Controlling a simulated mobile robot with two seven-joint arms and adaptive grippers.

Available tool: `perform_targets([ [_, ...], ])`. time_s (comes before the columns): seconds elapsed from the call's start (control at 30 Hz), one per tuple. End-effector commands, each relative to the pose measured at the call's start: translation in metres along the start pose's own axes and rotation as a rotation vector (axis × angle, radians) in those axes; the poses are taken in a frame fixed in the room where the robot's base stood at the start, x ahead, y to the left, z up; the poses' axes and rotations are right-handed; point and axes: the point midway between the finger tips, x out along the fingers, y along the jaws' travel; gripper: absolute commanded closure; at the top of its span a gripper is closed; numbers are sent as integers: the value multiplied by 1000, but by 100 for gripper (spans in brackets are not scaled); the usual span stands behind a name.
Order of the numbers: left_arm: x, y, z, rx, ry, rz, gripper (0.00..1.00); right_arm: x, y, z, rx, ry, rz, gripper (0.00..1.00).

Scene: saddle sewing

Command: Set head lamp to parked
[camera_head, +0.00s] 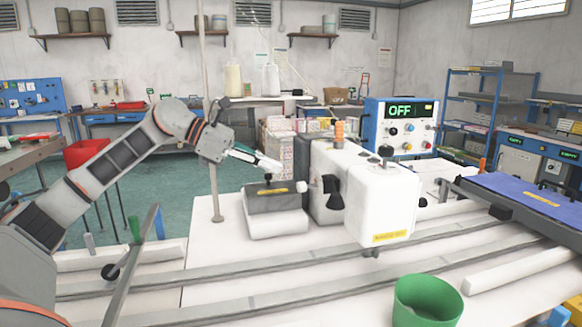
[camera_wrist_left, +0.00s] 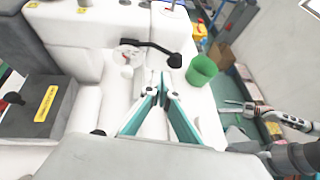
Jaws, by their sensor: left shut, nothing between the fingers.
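The white sewing machine head (camera_head: 382,200) stands on the bench, with an orange-topped post and black knobs. I cannot tell which part is the head lamp. A black lever with a ball knob (camera_wrist_left: 174,60) sticks out from the machine in the left wrist view. My left gripper (camera_head: 278,165) reaches in over the grey block with a yellow label (camera_head: 272,196), left of the machine head. In the left wrist view its teal fingers (camera_wrist_left: 163,88) meet at the tips, empty, just below the ball knob in the picture. What looks like my right gripper (camera_wrist_left: 240,107) is at the right edge there.
A blue control box (camera_head: 400,127) reading OFF stands behind the machine. A green bin (camera_head: 427,300) stands at the front; it also shows in the left wrist view (camera_wrist_left: 201,70). Grey rails (camera_head: 300,262) run across the bench. A blue-topped panel (camera_head: 525,195) is on the right.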

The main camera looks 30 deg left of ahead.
Motion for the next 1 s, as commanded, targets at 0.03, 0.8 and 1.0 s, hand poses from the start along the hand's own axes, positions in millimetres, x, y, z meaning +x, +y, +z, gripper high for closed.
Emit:
perform_targets([
  [0.03, 10, -1, 0, 1, 0, -5, 100, 0, 0, 0, 0, 0, 0, 60],
  [0.8, 124, 0, 13, 0, -4, -1, 100, -4, -2, -7, 9, 4, -4, 60],
  [1.0, 126, 0, 13, -1, -3, 0, 100, -4, -2, -5, 10, 2, -5, 60],
])
